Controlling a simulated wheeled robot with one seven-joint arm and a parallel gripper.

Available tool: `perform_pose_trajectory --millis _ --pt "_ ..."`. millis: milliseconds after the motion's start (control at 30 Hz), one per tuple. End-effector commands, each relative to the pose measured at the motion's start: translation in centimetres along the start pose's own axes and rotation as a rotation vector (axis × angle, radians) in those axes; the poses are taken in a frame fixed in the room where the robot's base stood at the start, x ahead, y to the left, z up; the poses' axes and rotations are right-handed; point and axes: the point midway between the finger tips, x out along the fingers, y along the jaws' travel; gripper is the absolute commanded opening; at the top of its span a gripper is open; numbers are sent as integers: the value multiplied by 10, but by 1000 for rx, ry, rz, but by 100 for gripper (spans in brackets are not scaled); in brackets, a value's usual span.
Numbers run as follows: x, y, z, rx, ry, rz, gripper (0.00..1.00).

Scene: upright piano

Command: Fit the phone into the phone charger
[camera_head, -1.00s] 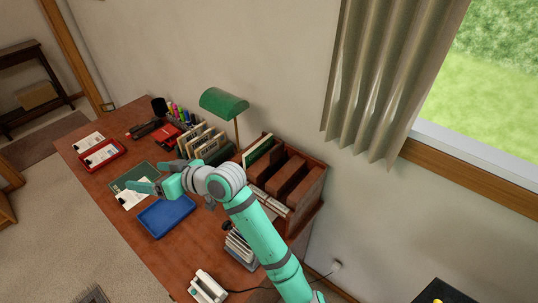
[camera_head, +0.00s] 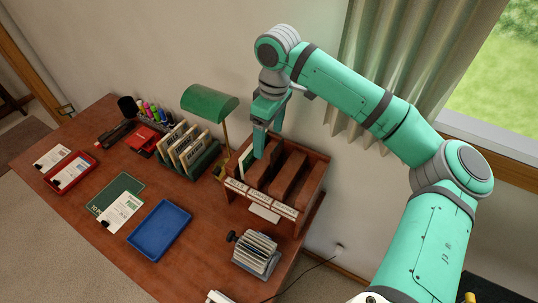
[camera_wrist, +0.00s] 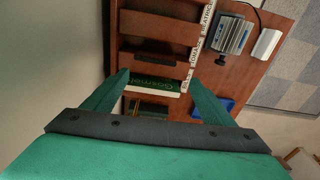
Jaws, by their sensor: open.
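A white device with a dark cable (camera_head: 217,297), which looks like the phone charger, is cut off at the bottom edge of the head view. It also shows as a white block at the upper right of the wrist view (camera_wrist: 267,43). I cannot make out a separate phone for sure in either view. My gripper (camera_head: 268,138) is open and points down over the left end of the wooden sorter. In the wrist view its two fingers (camera_wrist: 158,78) are spread, with a green and white book (camera_wrist: 152,86) between and beyond them. Nothing is held.
The wooden sorter (camera_head: 287,203) with labelled slots stands against the wall. In front are a grey card file (camera_head: 257,255) and a blue tray (camera_head: 160,230). A green lamp (camera_head: 209,100), a card rack (camera_head: 188,150) and a red tray (camera_head: 70,171) stand further left.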

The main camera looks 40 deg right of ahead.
Motion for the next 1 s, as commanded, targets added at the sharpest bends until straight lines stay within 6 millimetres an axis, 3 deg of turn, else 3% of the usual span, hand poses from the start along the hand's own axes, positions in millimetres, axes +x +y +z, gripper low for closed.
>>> perform_pose_trajectory --millis 100,233,500,767,1000 --pt "-9 9 21 24 -53 9 78" --pt "-8 11 29 32 -75 10 78" --pt "30 10 32 30 -77 9 78" --pt "48 11 33 31 -75 11 78" --pt "80 9 37 33 -76 10 78"
